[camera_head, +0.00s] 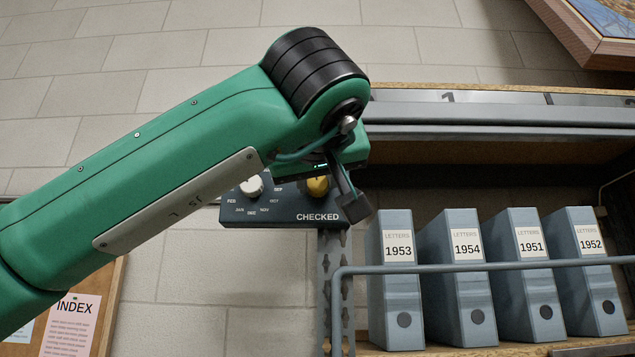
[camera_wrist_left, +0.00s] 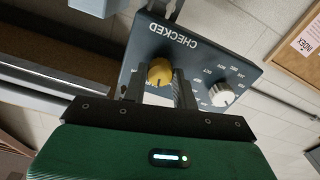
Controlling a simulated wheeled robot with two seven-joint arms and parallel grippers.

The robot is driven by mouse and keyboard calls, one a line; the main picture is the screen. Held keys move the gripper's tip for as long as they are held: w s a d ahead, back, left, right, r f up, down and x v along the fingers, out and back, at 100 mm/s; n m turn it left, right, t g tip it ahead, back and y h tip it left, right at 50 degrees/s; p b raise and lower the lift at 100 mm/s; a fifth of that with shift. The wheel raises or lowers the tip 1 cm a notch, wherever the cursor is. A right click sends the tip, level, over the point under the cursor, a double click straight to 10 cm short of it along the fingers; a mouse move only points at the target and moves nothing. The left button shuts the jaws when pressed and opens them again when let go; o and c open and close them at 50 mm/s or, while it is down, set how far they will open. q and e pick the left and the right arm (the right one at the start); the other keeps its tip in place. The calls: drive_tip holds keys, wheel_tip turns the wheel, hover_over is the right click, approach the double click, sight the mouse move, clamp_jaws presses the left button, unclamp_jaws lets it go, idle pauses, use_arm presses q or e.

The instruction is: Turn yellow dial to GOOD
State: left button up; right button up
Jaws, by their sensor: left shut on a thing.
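The yellow dial (camera_head: 317,186) is on a dark panel (camera_head: 283,216) marked CHECKED, mostly behind my left wrist in the head view. In the left wrist view the yellow dial (camera_wrist_left: 160,71) sits between the two dark fingers of my left gripper (camera_wrist_left: 159,84), which is shut on it. The panel looks upside down there. The words around the yellow dial, GOOD among them, are hidden or too small to read, so I cannot tell its setting. My right gripper is in neither view.
A white dial (camera_head: 251,187) ringed by month names is left of the yellow one. At right, several grey LETTERS boxes (camera_head: 397,280) stand on a shelf behind a rail (camera_head: 480,267). An INDEX board (camera_head: 112,290) hangs at lower left.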

use_arm(q)
drive_tip(key=n+b, duration=0.1)
drive_tip(key=n, duration=0.2)
drive_tip(key=shift+f+n+b, duration=0.1)
drive_tip(key=shift+n+b, duration=1)
drive_tip(key=shift+n, duration=1.2)
drive_tip(key=o, duration=1)
